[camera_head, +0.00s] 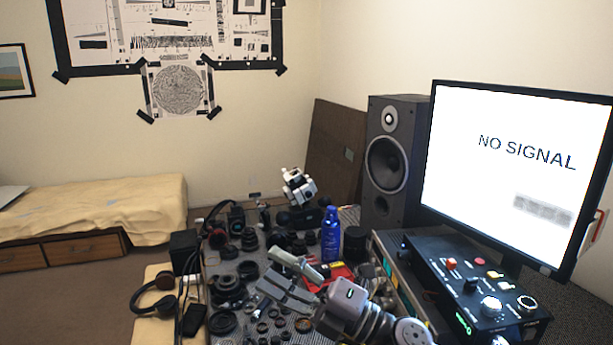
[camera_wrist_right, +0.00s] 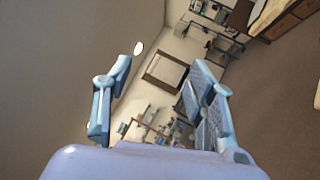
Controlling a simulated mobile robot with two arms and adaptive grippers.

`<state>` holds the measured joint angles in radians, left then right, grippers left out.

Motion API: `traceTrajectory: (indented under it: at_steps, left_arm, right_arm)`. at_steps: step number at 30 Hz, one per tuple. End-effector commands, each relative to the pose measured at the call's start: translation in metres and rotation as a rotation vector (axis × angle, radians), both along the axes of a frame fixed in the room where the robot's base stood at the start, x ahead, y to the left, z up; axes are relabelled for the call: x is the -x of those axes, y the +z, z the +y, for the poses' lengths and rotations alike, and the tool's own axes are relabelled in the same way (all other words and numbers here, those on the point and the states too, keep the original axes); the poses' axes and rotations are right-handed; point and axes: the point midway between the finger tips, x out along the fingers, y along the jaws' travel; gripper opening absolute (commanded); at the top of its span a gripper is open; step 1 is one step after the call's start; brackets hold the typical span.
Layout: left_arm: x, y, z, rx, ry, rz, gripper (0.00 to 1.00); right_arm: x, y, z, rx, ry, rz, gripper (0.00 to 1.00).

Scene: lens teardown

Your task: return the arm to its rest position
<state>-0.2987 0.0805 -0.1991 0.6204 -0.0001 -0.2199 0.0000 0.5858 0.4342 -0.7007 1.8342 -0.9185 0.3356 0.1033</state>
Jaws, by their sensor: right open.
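My right gripper (camera_head: 287,280) is open and raised over the front part of the cluttered table in the head view, with its arm coming in from the lower right. In the right wrist view its two fingers (camera_wrist_right: 160,102) are spread wide with nothing between them. That view looks out across the room, not down at the table. My left gripper does not show in either view.
Several dark lens parts (camera_head: 229,284) cover the table. A blue bottle (camera_head: 331,237), a black speaker (camera_head: 390,160), a monitor (camera_head: 510,170) and a control box (camera_head: 470,290) stand at the right. Headphones (camera_head: 150,300) lie at the left edge. A bed (camera_head: 100,210) is behind.

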Motion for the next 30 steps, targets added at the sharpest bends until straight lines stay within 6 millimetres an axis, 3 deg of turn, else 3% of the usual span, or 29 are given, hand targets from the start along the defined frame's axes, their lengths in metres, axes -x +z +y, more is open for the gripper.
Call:
traceTrajectory:
  at_steps: [2,5,8,11,15,19,24,30]
  left_arm:
    - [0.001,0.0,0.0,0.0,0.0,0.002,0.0]
    - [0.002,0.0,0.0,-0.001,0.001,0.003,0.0]
    - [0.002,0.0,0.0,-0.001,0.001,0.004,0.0]
    - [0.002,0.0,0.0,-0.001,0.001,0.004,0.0]
    - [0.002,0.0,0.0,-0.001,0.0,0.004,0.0]
    - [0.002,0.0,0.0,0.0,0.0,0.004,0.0]
    - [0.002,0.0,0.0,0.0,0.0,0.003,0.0]
    - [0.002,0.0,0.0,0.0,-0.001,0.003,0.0]
  right_arm:
    - [-0.011,-0.003,-0.027,-0.192,-0.136,0.166,0.51]
    - [-0.025,-0.024,-0.073,-0.391,-0.322,0.392,0.51]
    - [-0.03,-0.07,-0.122,-0.548,-0.518,0.647,0.51]
    - [-0.015,-0.131,-0.167,-0.656,-0.711,0.909,0.51]
    - [0.034,-0.216,-0.21,-0.731,-0.944,1.257,0.51]
    - [0.095,-0.276,-0.233,-0.741,-1.117,1.536,0.51]
    - [0.164,-0.319,-0.244,-0.712,-1.26,1.79,0.51]
    - [0.232,-0.344,-0.249,-0.658,-1.375,2.011,0.51]
